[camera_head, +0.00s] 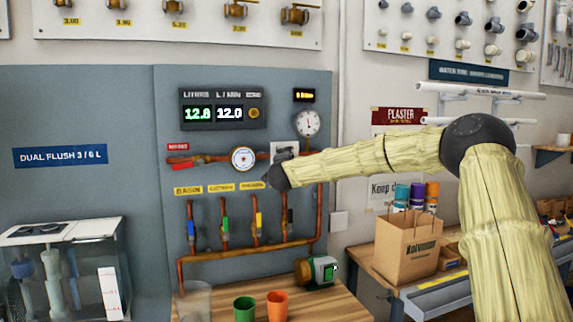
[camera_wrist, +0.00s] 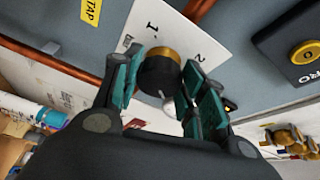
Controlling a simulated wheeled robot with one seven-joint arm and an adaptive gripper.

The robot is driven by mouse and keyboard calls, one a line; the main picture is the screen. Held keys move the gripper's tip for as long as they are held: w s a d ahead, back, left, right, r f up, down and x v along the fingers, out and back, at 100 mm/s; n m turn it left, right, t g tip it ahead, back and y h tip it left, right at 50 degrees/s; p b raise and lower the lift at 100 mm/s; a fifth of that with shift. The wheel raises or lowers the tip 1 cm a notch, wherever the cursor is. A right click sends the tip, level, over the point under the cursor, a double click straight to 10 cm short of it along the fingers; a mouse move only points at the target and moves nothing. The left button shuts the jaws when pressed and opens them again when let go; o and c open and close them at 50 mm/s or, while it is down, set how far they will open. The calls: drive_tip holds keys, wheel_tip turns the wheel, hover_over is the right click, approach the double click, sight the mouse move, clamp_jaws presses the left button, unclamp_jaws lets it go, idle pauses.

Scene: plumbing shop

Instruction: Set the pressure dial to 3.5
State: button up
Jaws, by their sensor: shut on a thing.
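In the wrist view, the dial is a dark round knob (camera_wrist: 157,78) with a brass-coloured ring, on a white plate (camera_wrist: 205,45) marked 1 and 2. My gripper (camera_wrist: 161,64) has its teal fingers on both sides of the knob and is shut on it. A small pale mark shows on the knob's near face; its exact setting cannot be read. In the head view, the white plate (camera_head: 284,147) shows just above my gripper (camera_head: 276,178), which hides the knob. A round white gauge (camera_head: 308,122) hangs above, its needle pointing roughly up. The small display (camera_head: 304,95) above it is too blurred to read.
Copper pipes (camera_head: 250,254) with coloured valve handles run below. A flow display (camera_head: 223,108) reads 12.8 and 12.0. A round meter (camera_head: 243,158) sits left of the plate. A pump (camera_head: 316,271) and green and orange cups (camera_head: 277,305) stand on the wooden bench below.

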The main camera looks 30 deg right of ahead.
drive_tip(key=m+g+y, duration=0.1)
drive_tip(key=m, duration=0.3)
drive_tip(key=m+g+y, duration=0.1)
drive_tip(key=m+y, duration=0.1)
drive_tip(key=m, duration=0.2)
drive_tip(key=shift+d+r, duration=0.2)
drive_tip(key=shift+m, duration=0.3)
idle(0.4)
drive_tip(key=o, duration=1)
drive_tip(key=shift+d+y, duration=0.1)
drive_tip(key=shift+y, duration=0.2)
drive_tip(key=shift+o, duration=0.2)
drive_tip(key=v, duration=1.2)
